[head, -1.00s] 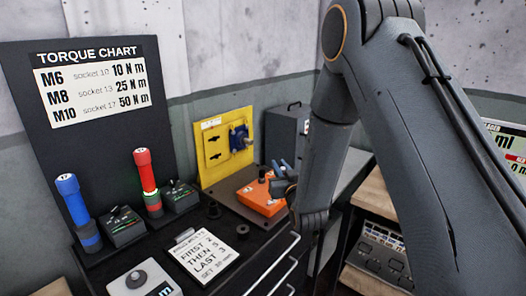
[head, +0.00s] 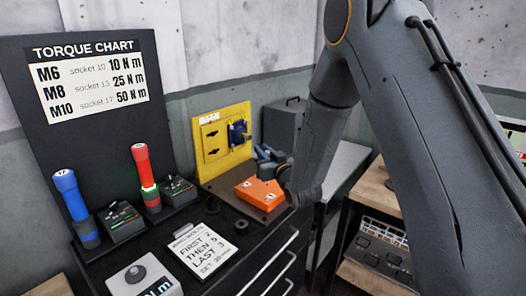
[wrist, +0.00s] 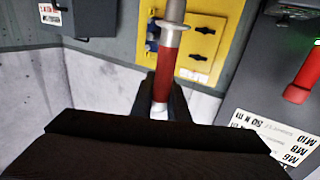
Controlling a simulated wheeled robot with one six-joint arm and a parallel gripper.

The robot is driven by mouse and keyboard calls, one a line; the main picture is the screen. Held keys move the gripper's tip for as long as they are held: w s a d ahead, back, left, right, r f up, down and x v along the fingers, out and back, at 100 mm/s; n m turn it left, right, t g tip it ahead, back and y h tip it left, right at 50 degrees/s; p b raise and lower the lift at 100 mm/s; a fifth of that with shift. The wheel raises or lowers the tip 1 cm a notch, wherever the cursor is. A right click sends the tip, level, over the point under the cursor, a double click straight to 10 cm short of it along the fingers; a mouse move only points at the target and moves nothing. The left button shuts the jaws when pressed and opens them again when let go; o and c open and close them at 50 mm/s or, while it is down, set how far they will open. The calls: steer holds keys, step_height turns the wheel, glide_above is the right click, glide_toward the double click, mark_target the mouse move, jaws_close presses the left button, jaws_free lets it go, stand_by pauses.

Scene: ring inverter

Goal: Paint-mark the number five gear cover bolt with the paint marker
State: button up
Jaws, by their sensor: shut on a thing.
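The paint marker appears as a red-bodied stick with a grey collar and grey upper part in the wrist view (wrist: 163,75). My gripper (wrist: 160,95) is shut on its red part. In the head view my gripper (head: 266,153) is above and behind the orange gear cover (head: 258,193), apart from it. The cover lies on a dark plate at the bench's back right. Small bolt marks show on its top, but their numbers are too small to read. The marker cannot be made out clearly in the head view.
A yellow panel (head: 211,168) with a blue part stands behind the cover. Blue (head: 72,198) and red (head: 142,168) tools stand left, before the torque chart (head: 92,75). A note card (head: 203,250) and dark round pieces lie in front. A grey box (head: 284,125) stands behind.

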steer(key=shift+f+b, duration=1.55)
steer(key=shift+f, duration=0.75)
steer(key=shift+f+b, duration=0.5)
steer(key=shift+b, duration=0.05)
stand_by(0.3)
steer(key=shift+r, duration=0.15)
steer(key=shift+r+p, duration=1.3)
steer(key=shift+r, duration=1.1)
